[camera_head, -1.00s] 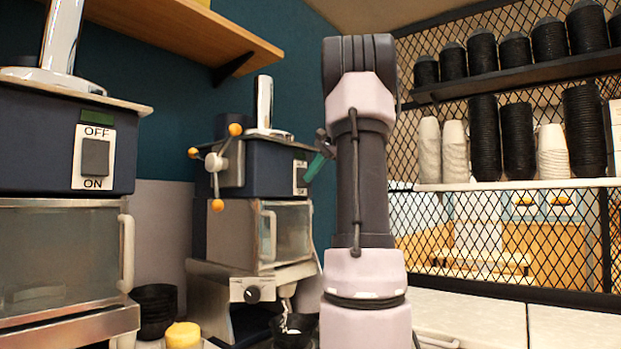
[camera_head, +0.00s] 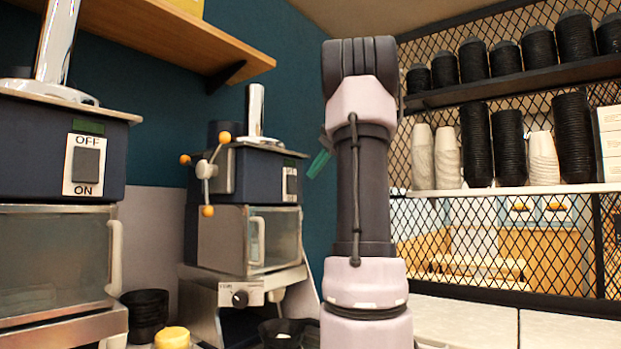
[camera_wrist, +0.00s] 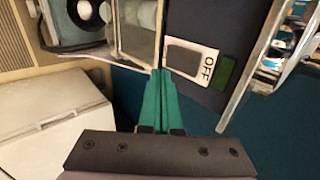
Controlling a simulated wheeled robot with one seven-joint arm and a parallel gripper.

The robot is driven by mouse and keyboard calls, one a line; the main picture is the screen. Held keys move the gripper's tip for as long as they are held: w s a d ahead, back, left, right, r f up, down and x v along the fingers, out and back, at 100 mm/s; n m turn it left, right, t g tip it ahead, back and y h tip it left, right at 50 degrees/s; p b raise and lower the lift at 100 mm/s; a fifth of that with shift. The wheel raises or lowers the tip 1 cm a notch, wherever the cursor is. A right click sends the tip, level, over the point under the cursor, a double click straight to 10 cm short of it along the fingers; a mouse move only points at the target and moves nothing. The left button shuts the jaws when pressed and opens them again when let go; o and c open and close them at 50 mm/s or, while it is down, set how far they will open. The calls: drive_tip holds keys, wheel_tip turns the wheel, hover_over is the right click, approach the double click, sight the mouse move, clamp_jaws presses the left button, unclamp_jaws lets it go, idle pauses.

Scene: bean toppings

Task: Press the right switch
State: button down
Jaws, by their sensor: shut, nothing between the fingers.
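The right switch (camera_head: 291,183) is a grey rocker on a white plate, on the side of the dark blue right machine (camera_head: 262,172). In the wrist view a switch plate marked OFF, with a grey rocker (camera_wrist: 184,56), lies just beyond my fingertips. My gripper (camera_wrist: 160,74) has green fingers, closed together and empty. In the head view its green tip (camera_head: 318,164) is to the right of the right switch, with a visible gap. The left switch (camera_head: 86,165), marked OFF above and ON below, is on the left machine (camera_head: 30,150).
A black bowl (camera_head: 281,326) with something white in it stands under the right machine. Dark stacked bowls (camera_head: 146,312) and a yellow item (camera_head: 172,337) are between the machines. Shelves of stacked cups (camera_head: 492,145) stand at right before a mesh screen.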

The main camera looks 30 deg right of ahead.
drive_tip(key=v, duration=0.7)
drive_tip(key=shift+s+d+r, duration=0.1)
drive_tip(key=shift+s, duration=0.1)
